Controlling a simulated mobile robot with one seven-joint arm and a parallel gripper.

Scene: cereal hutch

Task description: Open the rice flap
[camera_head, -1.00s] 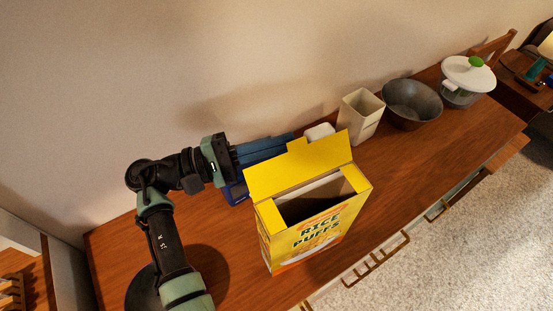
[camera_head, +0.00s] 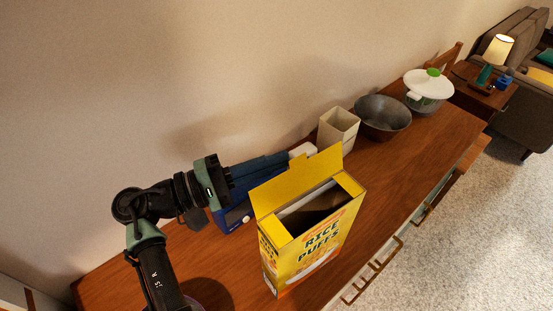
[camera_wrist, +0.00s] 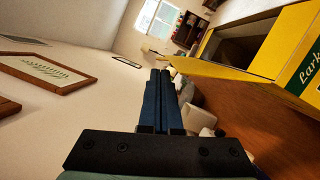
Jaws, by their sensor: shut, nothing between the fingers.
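The yellow Rice Puffs box (camera_head: 313,252) stands upright on the wooden hutch top. Its top is open, with the wide yellow flap (camera_head: 296,183) raised on the wall side and leaning outward. The box's dark inside shows. In the wrist view the box (camera_wrist: 297,62) is at the upper right, with the flap (camera_wrist: 215,70) reaching left toward the fingers. My gripper (camera_head: 284,160) is behind the flap, between box and wall, with its blue fingers together and empty. In the wrist view the fingers (camera_wrist: 163,76) are side by side. I cannot tell whether they touch the flap.
A blue object (camera_head: 236,217) stands behind the box under my gripper. A cream container (camera_head: 338,129), a dark bowl (camera_head: 383,118) and a white-lidded pot (camera_head: 428,92) line the wall to the right. The hutch top (camera_head: 395,179) is clear right of the box.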

